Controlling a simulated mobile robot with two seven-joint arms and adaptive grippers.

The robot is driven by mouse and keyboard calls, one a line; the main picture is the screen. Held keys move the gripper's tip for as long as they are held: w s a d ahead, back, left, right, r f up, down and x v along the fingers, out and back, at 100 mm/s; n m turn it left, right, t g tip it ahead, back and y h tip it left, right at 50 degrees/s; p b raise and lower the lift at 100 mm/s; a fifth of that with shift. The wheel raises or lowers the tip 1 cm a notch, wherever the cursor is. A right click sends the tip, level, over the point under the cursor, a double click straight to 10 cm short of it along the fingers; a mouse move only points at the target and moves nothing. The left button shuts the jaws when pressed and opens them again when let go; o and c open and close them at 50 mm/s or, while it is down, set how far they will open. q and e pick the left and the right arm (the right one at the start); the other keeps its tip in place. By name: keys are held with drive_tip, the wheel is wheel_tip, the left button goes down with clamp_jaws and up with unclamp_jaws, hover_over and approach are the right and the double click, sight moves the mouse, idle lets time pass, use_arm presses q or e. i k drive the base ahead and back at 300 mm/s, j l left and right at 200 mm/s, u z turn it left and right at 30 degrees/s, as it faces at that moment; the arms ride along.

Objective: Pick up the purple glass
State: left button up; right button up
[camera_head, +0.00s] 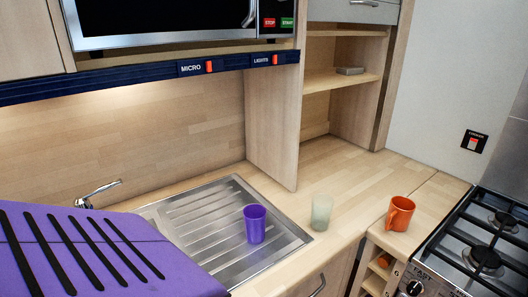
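The purple glass (254,224) stands upright on the ribbed metal drainboard (200,215) of the sink, near its right end. Neither of my grippers is in view. A large purple slotted shape fills the lower left and covers part of the sink area.
A pale frosted glass (321,212) stands on the wooden counter right of the purple one. An orange mug (400,213) is further right, beside the gas hob (480,250). A tap (98,193) stands at the left. A vertical wood panel (271,120) rises behind the drainboard, and a microwave (170,20) hangs above.

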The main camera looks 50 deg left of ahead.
sight(255, 216)
drive_tip(key=u, duration=1.6)
drive_tip(key=k+z, duration=0.3)
